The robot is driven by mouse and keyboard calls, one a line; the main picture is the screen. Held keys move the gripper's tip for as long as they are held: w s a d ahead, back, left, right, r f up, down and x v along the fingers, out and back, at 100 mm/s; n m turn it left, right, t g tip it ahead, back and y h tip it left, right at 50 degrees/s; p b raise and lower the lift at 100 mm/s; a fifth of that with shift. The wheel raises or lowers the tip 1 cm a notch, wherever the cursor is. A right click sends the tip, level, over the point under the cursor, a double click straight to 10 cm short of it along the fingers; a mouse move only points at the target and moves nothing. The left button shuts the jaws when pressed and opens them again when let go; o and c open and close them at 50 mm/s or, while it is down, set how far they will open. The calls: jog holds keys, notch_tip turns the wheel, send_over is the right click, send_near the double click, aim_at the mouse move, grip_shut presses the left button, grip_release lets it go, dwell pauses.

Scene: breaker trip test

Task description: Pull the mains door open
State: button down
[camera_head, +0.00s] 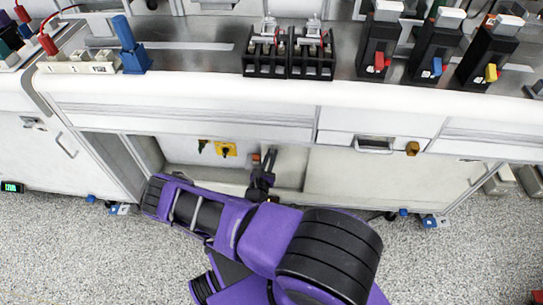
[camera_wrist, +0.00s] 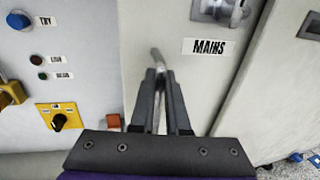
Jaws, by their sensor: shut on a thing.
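The mains door (camera_wrist: 195,80) is a pale grey panel with a black-on-white MAINS label (camera_wrist: 209,47) in the wrist view. A metal latch (camera_wrist: 222,12) sits above the label. My gripper (camera_wrist: 160,82) is shut on the door's slim metal handle (camera_wrist: 157,58), left of and below the label. In the head view, my gripper (camera_head: 262,172) reaches into the recess under the bench, and the door (camera_head: 291,165) shows just right of it. My fingers hide the handle's lower part. I cannot tell whether the door is ajar.
Left of the door is a panel with a yellow rotary switch (camera_wrist: 58,119), a blue button (camera_wrist: 18,20) and a padlock (camera_wrist: 10,93). Another pale panel (camera_wrist: 270,80) stands close on the right. The bench edge (camera_head: 200,93) overhangs above my arm. Speckled floor (camera_head: 90,250) is clear at the front left.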

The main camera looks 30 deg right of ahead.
jog(key=c, duration=0.9)
grip_release()
jog(key=shift+a, duration=0.1)
